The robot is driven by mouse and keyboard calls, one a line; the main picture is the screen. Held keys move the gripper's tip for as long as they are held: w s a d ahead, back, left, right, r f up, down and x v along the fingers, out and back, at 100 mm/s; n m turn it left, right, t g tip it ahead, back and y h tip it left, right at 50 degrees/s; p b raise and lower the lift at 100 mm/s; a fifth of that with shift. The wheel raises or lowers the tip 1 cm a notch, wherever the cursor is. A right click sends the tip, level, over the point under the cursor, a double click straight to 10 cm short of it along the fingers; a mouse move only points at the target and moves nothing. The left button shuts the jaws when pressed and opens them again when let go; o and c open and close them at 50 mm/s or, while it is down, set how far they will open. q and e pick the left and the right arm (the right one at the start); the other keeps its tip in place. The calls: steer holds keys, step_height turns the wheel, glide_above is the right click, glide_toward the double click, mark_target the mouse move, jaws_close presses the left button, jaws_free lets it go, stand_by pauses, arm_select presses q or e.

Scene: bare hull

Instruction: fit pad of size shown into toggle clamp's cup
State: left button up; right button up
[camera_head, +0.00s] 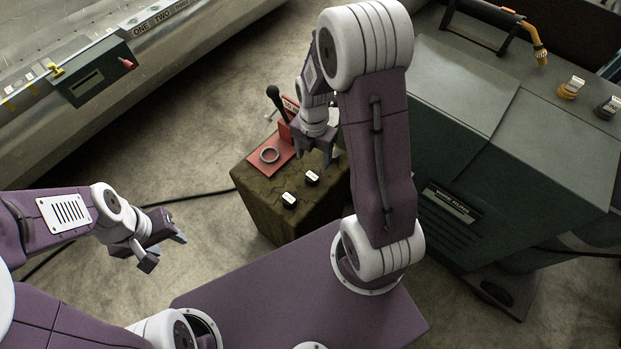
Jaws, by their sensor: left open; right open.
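The red toggle clamp (283,137) stands on a brown block with its black-knobbed lever upright. A grey ring-shaped cup (269,155) lies on its red base. Two small dark pads with white tops sit on the block: the nearer pad (289,201) and the farther pad (312,178). The marks on their tops are too small to read. My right gripper (314,160) is open and empty above the block, just behind the farther pad and right of the cup. It hides part of the clamp. My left gripper (166,251) is open and empty over the floor, left of the block.
The brown block (262,207) stands behind my purple base. A dark green machine (500,150) fills the right side. A metal hull edge (165,55) with a "ONE TWO THREE" label and a green box (95,73) lies at upper left. A cable crosses the floor.

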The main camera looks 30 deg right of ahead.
mark_target(312, 176)
step_height(312, 176, down, 4)
steer(key=shift+r+b, duration=0.1)
steer(key=shift+b, duration=0.6)
steer(key=f+b, duration=0.1)
steer(key=f, duration=0.1)
steer(key=f+b, duration=0.1)
steer(key=f, duration=0.1)
steer(key=shift+s+a+f, duration=0.15)
steer(key=shift+a+f, duration=0.05)
steer(key=shift+f, duration=0.4)
steer(key=shift+r, duration=0.1)
jaws_close()
steer(key=shift+r+p, duration=0.95)
steer(key=shift+r, duration=1.05)
steer(key=s+d+r+p, duration=0.2)
steer(key=s+d+r, duration=0.3)
steer(key=d, duration=0.5)
step_height(312, 176, up, 2)
steer(key=shift+s+p, duration=0.3)
steer(key=shift+p, duration=0.1)
